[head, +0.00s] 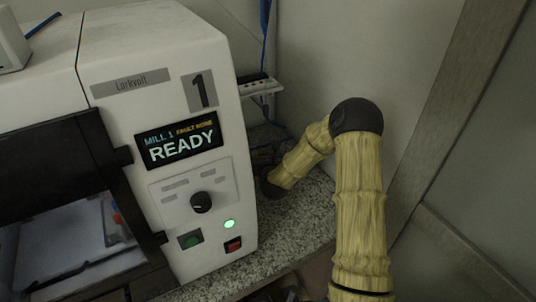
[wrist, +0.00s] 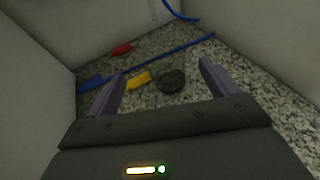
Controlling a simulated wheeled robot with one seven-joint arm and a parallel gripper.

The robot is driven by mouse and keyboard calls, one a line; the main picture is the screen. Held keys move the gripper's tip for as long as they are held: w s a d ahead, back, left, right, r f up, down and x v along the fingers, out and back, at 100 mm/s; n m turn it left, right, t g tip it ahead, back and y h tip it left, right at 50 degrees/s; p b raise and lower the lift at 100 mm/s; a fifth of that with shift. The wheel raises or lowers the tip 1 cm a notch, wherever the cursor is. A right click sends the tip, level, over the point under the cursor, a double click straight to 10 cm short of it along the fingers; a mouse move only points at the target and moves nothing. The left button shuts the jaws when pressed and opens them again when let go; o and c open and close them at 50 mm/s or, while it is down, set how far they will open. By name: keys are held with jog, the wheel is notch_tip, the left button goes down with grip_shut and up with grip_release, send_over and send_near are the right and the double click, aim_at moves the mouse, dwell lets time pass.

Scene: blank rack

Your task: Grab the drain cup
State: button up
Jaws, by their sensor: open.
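In the wrist view, a small dark round object (wrist: 171,80) sits on the speckled stone counter. It may be the drain cup, but the picture is too dark to be sure. My gripper (wrist: 161,70) is open, its two purple fingers spread wide with nothing between them. The dark object appears ahead of the fingers, between their tips and nearer the right one. No contact shows. In the head view, my arm bends down behind the right side of the mill, and the gripper is hidden there.
The white mill (head: 185,60) reads READY. A blue-handled tool (wrist: 165,60), a yellow brush-like piece (wrist: 138,79) and a red piece (wrist: 121,49) lie near the dark object. Pale walls close in on both sides. A white power strip (head: 260,87) and cables are behind the mill.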

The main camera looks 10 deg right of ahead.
aim_at(265, 143)
jog(key=shift+d+p+x, duration=0.15)
jog(key=shift+p+x, duration=0.1)
jog(key=shift+x, duration=1)
jog(key=shift+d+p+x, duration=0.2)
jog(key=shift+p+x, duration=0.05)
jog(key=shift+x, duration=1)
jog(key=shift+s, duration=0.1)
jog(key=c, duration=1.2)
jog(key=shift+o, duration=0.2)
jog(key=shift+r, duration=0.1)
jog(key=f+b+v, duration=0.1)
jog(key=b+v, duration=0.2)
jog(key=v, duration=1.5)
jog(key=shift+s+f, duration=0.35)
jog(key=shift+f, duration=0.05)
